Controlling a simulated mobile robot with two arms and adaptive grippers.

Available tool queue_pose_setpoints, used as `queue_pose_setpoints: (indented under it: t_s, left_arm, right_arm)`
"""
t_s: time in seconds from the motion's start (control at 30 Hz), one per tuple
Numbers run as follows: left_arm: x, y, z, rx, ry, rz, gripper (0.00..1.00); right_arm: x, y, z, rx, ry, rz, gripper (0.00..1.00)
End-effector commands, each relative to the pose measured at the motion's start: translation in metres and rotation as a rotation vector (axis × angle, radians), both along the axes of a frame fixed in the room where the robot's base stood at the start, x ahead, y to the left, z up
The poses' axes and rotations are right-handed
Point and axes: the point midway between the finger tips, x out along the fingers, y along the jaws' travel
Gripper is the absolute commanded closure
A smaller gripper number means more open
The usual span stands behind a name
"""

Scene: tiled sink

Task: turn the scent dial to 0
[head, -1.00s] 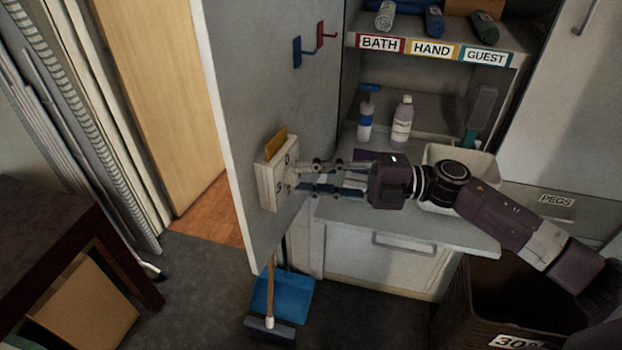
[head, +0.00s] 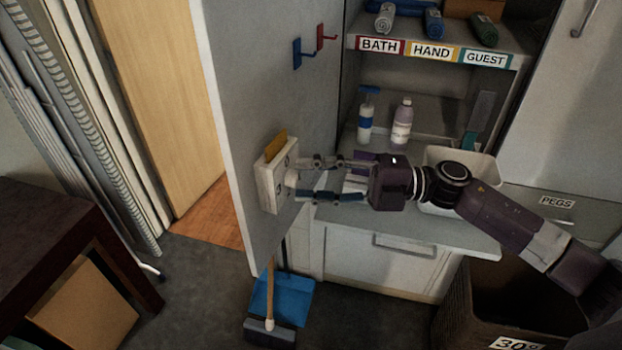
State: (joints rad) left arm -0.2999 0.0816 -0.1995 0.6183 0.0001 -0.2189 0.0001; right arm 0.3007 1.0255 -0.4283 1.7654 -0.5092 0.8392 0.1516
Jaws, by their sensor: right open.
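The scent dial is a pale knob (head: 291,178) on the front of a white box (head: 269,187) fixed to the inner face of the open cabinet door. A yellow piece (head: 276,145) sticks up from the top of the box. Dark marks show on the box face, too small to read now. My right gripper (head: 301,178) reaches in from the right, its fingers spread above and below the knob. It is open, and I cannot tell whether a finger touches the knob. My left gripper is not in view.
The door (head: 245,100) carries blue and red hooks (head: 312,45) above the box. Bottles (head: 402,121) and a white bin (head: 480,158) stand on the counter behind my arm. A broom (head: 270,325) and blue dustpan (head: 283,298) are below. A dark table (head: 60,240) is at left.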

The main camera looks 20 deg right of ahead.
Motion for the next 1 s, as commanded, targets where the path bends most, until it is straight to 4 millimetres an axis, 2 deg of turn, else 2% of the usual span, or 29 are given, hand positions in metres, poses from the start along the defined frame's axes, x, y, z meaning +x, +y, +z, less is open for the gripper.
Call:
queue_pose_setpoints:
  t_s: [0.5,0.67,1.0]
  left_arm:
    - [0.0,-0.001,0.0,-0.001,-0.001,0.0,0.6]
    - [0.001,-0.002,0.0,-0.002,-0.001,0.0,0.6]
    - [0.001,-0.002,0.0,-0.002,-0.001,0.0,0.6]
  right_arm:
    - [-0.023,-0.064,-0.003,-0.004,0.002,-0.001,0.59]
    - [-0.025,-0.07,-0.003,-0.001,0.001,-0.001,0.59]
    - [-0.025,-0.07,-0.002,-0.001,0.0,0.0,0.59]
